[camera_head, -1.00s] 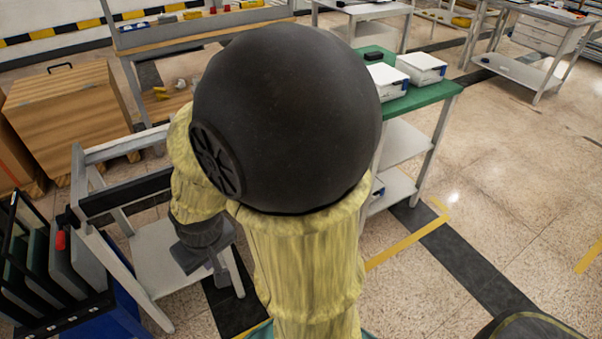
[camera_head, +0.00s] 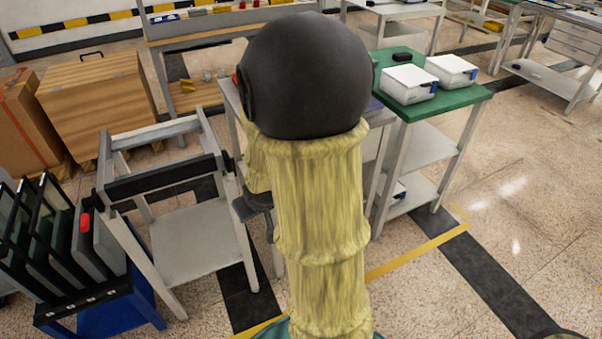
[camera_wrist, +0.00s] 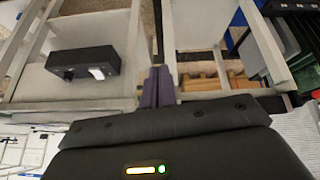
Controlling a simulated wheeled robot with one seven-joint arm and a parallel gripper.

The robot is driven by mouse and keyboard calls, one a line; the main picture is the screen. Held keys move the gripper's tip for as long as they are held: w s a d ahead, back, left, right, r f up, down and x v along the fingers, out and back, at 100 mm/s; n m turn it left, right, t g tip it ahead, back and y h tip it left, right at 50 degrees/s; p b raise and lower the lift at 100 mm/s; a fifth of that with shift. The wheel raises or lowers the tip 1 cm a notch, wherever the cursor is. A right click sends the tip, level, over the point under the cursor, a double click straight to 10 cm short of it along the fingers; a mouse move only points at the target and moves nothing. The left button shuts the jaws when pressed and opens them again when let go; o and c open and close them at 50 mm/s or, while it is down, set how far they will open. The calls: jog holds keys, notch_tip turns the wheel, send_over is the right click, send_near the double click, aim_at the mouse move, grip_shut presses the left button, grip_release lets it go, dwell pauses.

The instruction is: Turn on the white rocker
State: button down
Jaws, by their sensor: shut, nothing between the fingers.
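In the wrist view, a black switch box (camera_wrist: 84,66) sits on a light grey tabletop (camera_wrist: 35,85), left of my gripper. The white rocker (camera_wrist: 97,73) is on the box's near face, at the right. A dark rocker (camera_wrist: 68,75) is beside it to the left. Which way the white rocker is tipped is too small to tell. My gripper (camera_wrist: 158,75) is shut and empty, its fingers to the right of the box and apart from it. In the head view my arm hides the switch box.
In the head view, an empty grey frame stand (camera_head: 190,235) is left of my arm, with a rack of dark panels (camera_head: 85,245) further left. A green-topped table (camera_head: 440,105) with white boxes (camera_head: 409,84) is at the right. Floor at right is open.

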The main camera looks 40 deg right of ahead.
jog(key=w+d+f+m+t+h+b, duration=0.1)
jog(key=d+t, duration=0.6)
jog(key=d, duration=1.3)
jog(key=shift+d+f+m+h, duration=0.2)
jog(key=shift+f+m+h, duration=0.15)
jog(key=shift+f, duration=0.5)
jog(key=b+x, duration=0.1)
jog(key=x, duration=0.9)
jog(key=shift+w, duration=0.15)
jog(key=shift+w+d+f+b, duration=0.1)
jog(key=shift+w+f+b, duration=0.15)
jog(key=shift+f, duration=0.35)
jog(key=shift+w+d+f+b, duration=0.1)
jog(key=shift+f+b, duration=0.1)
jog(key=shift+f, duration=0.4)
jog(key=shift+w+f, duration=0.25)
jog(key=shift+f, duration=0.2)
